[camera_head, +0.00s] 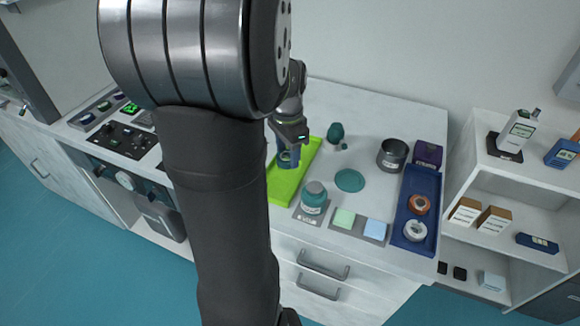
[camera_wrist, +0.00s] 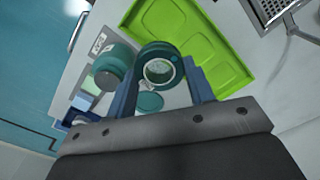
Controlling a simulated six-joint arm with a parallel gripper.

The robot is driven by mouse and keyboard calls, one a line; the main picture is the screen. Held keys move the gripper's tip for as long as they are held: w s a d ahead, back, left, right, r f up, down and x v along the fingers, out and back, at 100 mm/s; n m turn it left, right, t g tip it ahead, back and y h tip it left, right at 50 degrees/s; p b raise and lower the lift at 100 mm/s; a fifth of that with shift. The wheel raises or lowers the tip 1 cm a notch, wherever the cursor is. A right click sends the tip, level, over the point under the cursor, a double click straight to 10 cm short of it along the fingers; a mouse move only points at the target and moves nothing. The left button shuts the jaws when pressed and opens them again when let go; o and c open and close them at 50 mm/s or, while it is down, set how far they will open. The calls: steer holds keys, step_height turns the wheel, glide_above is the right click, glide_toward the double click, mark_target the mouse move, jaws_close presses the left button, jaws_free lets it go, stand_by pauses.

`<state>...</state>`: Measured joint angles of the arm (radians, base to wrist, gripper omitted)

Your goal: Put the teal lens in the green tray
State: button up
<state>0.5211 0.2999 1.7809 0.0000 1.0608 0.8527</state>
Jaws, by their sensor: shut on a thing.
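My gripper (camera_head: 288,150) is shut on the teal lens (camera_wrist: 160,66), a dark teal ring with a pale centre, held between the two blue fingers in the wrist view. In the head view the lens (camera_head: 288,159) shows small below the gripper, in front of the green tray (camera_head: 285,190). The bright green tray (camera_wrist: 213,48) spreads up and right of the lens in the wrist view, and the lens overlaps its near edge there. The gap between lens and tray cannot be judged. My arm hides the tray's left part in the head view.
Right of the tray stand a teal jar (camera_head: 314,196), a flat teal disc (camera_head: 349,180) and a dark teal item (camera_head: 335,132). Farther right are a dark grey cup (camera_head: 391,155) and a blue tray (camera_head: 404,236) holding an orange and a white ring.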

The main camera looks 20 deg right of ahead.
steer(key=shift+w+a+f, duration=0.1)
steer(key=shift+w+a, duration=0.1)
steer(key=shift+a, duration=0.35)
steer(key=shift+w+a, duration=0.2)
steer(key=shift+a, duration=0.35)
steer(key=f, duration=0.5)
steer(key=shift+a+f, duration=0.15)
steer(key=shift+a, duration=0.05)
steer(key=shift+f, duration=2.3)
steer(key=shift+f, duration=0.1)
steer(key=o, duration=1.1)
step_height(320, 180, up, 12)
steer(key=shift+r, duration=0.15)
